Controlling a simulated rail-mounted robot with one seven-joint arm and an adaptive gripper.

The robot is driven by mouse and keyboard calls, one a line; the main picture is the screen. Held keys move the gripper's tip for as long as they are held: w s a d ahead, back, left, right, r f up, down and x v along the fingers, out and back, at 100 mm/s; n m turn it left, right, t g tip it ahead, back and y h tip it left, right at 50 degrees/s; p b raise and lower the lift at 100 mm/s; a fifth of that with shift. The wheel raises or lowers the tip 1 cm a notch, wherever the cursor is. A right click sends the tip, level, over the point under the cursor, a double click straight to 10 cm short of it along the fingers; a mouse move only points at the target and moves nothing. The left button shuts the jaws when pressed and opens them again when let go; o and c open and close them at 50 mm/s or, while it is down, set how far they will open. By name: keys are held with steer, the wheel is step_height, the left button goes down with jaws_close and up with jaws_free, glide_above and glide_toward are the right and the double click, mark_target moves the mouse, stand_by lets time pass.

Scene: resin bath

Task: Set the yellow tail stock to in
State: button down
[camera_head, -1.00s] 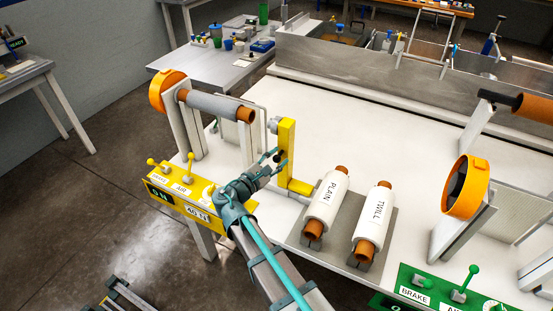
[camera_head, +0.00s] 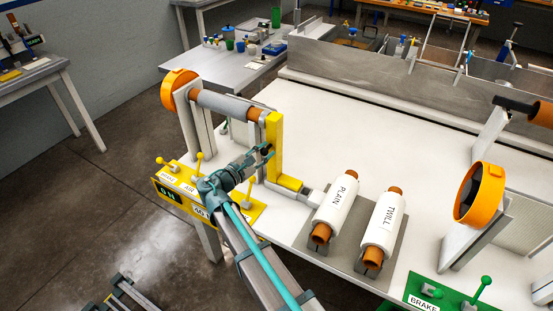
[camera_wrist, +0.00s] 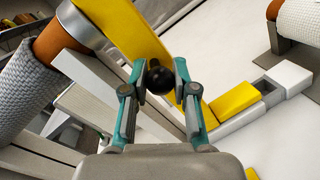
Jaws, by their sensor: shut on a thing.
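The yellow tail stock (camera_head: 275,130) is an upright yellow post with a yellow foot, at the right end of the grey roll (camera_head: 222,104) on its orange core. In the wrist view its post (camera_wrist: 118,25) runs to the upper left. Its grey collar meets the orange core (camera_wrist: 58,38) there, with no clear gap. A black knob (camera_wrist: 159,78) sits on the post's near side. My gripper (camera_head: 266,152) is shut on this knob; in the wrist view its teal fingers (camera_wrist: 159,70) stand on both sides of it.
White rolls marked PLAIN (camera_head: 340,207) and TWILL (camera_head: 383,226) lie on a grey cradle to the right. The yellow control panel (camera_head: 236,210) with levers lies beneath my arm. A green panel (camera_head: 460,300) is at lower right. The white tabletop (camera_head: 380,135) behind the rolls is clear.

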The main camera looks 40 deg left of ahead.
steer(key=shift+a+r, duration=0.1)
steer(key=shift+a, duration=0.1)
steer(key=c, duration=0.9)
jaws_free()
steer(key=shift+a, duration=0.15)
steer(key=shift+s, duration=0.1)
steer(key=s, duration=1.2)
steer(key=shift+a, duration=0.1)
